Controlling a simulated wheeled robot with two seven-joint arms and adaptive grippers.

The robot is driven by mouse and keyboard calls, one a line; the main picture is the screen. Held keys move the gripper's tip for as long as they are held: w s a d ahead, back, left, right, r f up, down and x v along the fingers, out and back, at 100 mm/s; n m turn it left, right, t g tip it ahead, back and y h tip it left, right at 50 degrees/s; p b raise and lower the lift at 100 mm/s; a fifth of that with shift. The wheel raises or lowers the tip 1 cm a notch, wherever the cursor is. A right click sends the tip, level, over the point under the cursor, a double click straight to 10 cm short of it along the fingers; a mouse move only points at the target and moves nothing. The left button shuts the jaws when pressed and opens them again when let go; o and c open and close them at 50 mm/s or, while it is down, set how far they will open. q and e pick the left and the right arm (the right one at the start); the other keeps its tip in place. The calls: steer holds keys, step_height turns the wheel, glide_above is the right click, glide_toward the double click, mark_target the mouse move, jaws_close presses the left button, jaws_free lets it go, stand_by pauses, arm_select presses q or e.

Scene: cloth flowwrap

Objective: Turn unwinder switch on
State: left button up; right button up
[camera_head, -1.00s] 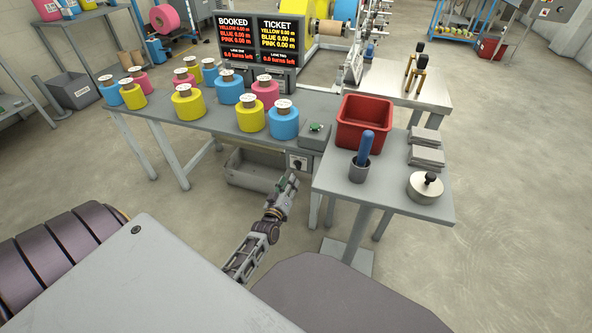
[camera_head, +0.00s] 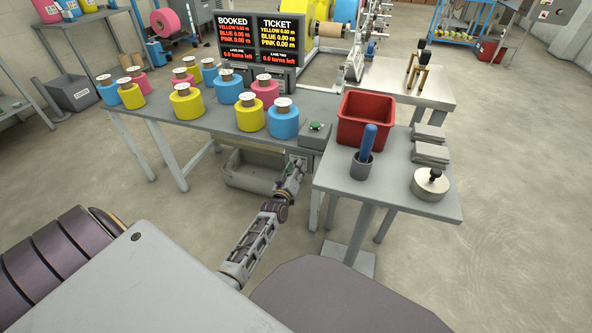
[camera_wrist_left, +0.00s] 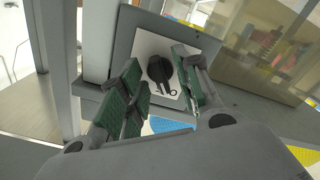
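The unwinder switch is a black rotary knob (camera_wrist_left: 160,69) on a white plate (camera_wrist_left: 148,45) with a grey housing around it. Small dark marks sit by the lower end of the knob, too small to read surely. In the head view the switch is under the table edge, mostly hidden behind my left gripper (camera_head: 294,172). In the left wrist view my left gripper (camera_wrist_left: 158,60) is open, its green-padded fingers apart on either side of the knob. I see a gap between each finger and the knob; contact is not visible. My right gripper is not in view.
Above the switch is a table (camera_head: 210,118) with several coloured rolls and a green-button box (camera_head: 315,136). To the right, a side table (camera_head: 395,190) holds a red bin (camera_head: 364,120) and a metal weight (camera_head: 429,184). A grey bin (camera_head: 255,172) stands below.

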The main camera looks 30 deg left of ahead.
arm_select(q)
steer(key=shift+w+a, duration=0.1)
steer(key=shift+w, duration=0.2)
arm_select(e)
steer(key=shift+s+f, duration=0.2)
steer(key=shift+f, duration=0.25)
arm_select(q)
steer(key=shift+c, duration=0.3)
